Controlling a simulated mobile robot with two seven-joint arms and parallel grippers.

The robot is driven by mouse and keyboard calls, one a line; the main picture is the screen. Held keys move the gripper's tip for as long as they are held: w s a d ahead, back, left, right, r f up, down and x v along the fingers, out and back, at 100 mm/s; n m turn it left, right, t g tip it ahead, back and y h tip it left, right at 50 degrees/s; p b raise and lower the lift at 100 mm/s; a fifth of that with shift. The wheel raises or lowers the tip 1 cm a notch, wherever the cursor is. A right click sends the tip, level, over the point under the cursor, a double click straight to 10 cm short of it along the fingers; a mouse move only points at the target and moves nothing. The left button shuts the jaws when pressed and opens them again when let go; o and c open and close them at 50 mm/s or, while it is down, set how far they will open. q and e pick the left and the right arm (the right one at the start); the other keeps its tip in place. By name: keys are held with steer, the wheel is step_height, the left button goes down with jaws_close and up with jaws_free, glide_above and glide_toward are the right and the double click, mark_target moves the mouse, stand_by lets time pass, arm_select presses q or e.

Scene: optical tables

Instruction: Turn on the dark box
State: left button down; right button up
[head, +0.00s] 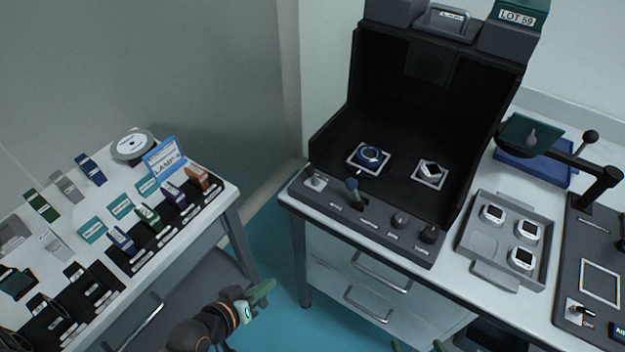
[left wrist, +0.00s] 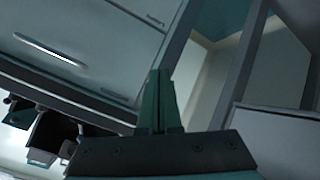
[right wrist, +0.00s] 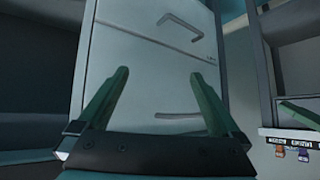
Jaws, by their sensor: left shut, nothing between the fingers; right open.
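The dark box (head: 432,120) is a black open-fronted booth on the right-hand table in the head view. Inside lie a blue round piece (head: 370,157) and a silver-white piece (head: 430,172), each on a square pad. My left gripper (head: 262,291) is shut and empty, low in front of the gap between the tables; its closed fingers show in the left wrist view (left wrist: 157,100). My right gripper (right wrist: 155,90) is open and empty, facing drawer fronts; only its fingertips show at the head view's bottom edge.
A grey tray (head: 483,245) with several white-framed pieces stands right of the box. Further right are a dark arm stand (head: 597,187) and a blue tray (head: 535,165). The left table holds several small cases and a blue sign (head: 165,158). A floor gap separates the tables.

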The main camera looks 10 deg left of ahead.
arm_select(q)
steer(key=w+a+r+n+t+h+b, duration=0.2)
steer(key=w+r+n+t+h+b, duration=0.1)
steer(key=w+r+n+b, duration=0.4)
steer(key=n+t+h+b, duration=0.3)
steer(key=n+h+b, duration=0.1)
steer(key=n, duration=0.3)
glide_toward(294, 184)
step_height(294, 184, up, 2)
steer(key=shift+r, duration=0.55)
arm_select(e)
step_height(294, 184, down, 8)
steer(key=w+a, duration=0.1)
steer(key=a, duration=0.1)
steer(key=shift+n+y, duration=0.3)
arm_select(q)
steer(key=shift+w+p, duration=0.1)
steer(key=shift+p, duration=0.2)
steer(key=p+x, duration=0.2)
steer(key=x, duration=0.6)
steer(key=shift+w+d, duration=0.15)
steer(key=shift+w, duration=0.15)
steer(key=shift+w+d, duration=0.3)
steer(key=shift+w, duration=0.25)
arm_select(e)
steer(key=shift+a+r, duration=0.2)
steer(key=shift+r, duration=0.4)
